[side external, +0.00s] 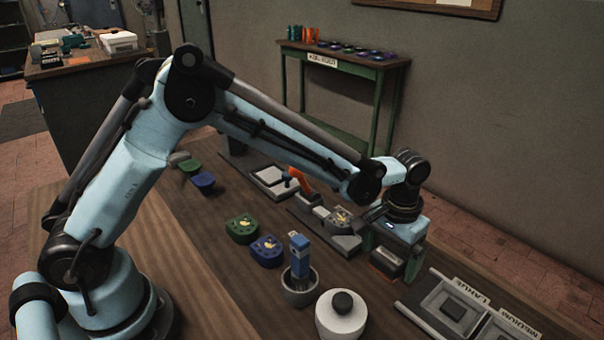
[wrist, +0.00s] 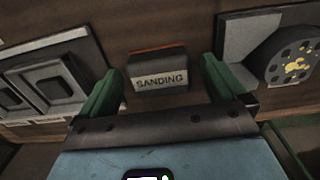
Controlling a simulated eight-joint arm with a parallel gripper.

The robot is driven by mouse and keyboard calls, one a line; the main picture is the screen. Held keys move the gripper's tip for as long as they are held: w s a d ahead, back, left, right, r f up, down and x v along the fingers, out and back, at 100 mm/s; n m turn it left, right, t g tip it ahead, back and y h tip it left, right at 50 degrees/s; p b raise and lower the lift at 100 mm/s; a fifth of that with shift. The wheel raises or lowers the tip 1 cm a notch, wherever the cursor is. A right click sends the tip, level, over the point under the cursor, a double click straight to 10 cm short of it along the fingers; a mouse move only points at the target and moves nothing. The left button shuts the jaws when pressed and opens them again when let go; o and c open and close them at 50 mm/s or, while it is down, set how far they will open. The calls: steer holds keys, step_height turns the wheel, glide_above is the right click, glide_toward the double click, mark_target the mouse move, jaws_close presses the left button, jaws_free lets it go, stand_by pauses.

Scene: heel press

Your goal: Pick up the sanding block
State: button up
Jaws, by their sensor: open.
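The sanding block (wrist: 160,77) is a dark block with a pale label reading SANDING and an orange-red edge. In the wrist view it lies on the wooden bench, between and beyond my two green fingers. My gripper (wrist: 159,82) is open, with nothing between its fingertips. In the side view the sanding block (side external: 387,262) shows just below my gripper (side external: 392,245), which partly covers it. I cannot tell the exact gap between fingers and block.
A tray with labelled recesses (side external: 437,318) lies right of the block in the side view. A press fixture (side external: 341,238) stands on its left. A grey cup with a blue tool (side external: 299,285) and a white round container (side external: 341,318) stand nearer the camera.

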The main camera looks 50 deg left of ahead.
mark_target(390, 255)
steer(key=shift+f, duration=0.45)
steer(key=c, duration=1.1)
steer(key=shift+r, duration=0.1)
steer(key=shift+r, duration=0.55)
step_height(390, 255, up, 3)
steer(key=shift+f, duration=0.1)
steer(key=s+d+r, duration=0.7)
steer(key=s, duration=0.2)
